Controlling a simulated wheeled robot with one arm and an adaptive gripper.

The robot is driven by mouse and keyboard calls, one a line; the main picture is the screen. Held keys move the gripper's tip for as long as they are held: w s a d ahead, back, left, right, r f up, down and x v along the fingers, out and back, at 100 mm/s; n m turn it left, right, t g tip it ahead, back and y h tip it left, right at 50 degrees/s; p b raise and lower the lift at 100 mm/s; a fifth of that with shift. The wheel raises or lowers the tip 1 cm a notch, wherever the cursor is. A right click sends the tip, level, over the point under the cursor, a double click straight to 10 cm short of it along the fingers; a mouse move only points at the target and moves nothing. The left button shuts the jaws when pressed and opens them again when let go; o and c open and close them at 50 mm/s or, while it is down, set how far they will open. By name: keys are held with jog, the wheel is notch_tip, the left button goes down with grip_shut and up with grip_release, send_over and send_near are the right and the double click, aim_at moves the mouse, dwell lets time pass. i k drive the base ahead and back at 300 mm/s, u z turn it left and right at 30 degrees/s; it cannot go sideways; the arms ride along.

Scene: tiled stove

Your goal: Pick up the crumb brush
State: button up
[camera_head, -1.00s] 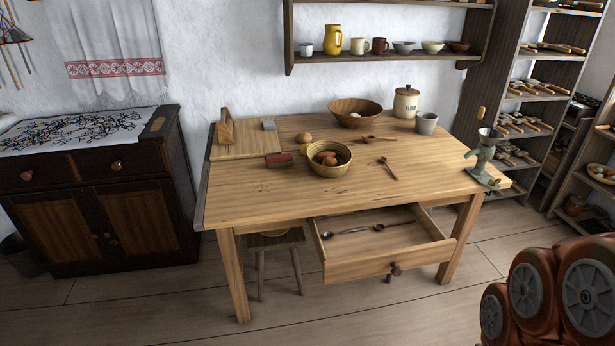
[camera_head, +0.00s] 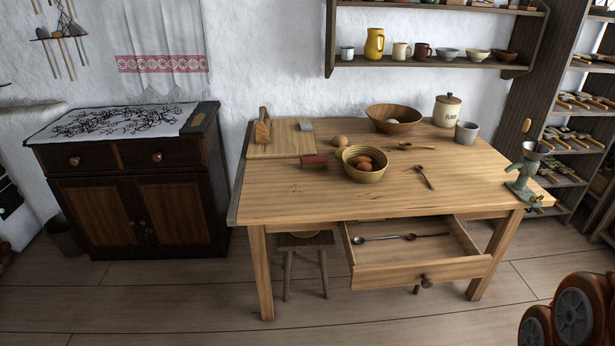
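No object is clearly recognizable as the crumb brush at this size. A small red-brown block (camera_head: 314,162) lies on the wooden table (camera_head: 290,205), left of the yellow-brown bowl with eggs; it may be the brush, but I cannot make out bristles. A small brownish item (camera_head: 198,119) on the dark cabinet's bare right end is also too small to identify. My gripper is not in view; only an orange part of my arm shows at the lower right.
The table's drawer (camera_head: 420,272) is pulled out and holds dark spoons. A stool (camera_head: 304,242) stands under the table. A grinder (camera_head: 527,172) is at the right corner. The dark cabinet (camera_head: 140,200) stands left. Floor in front is clear.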

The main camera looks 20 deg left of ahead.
aim_at(317, 163)
jog(key=u, duration=0.65)
jog(key=i, duration=1.05)
jog(key=u, duration=0.8)
jog(key=i, duration=1.55)
jog(key=z, duration=0.3)
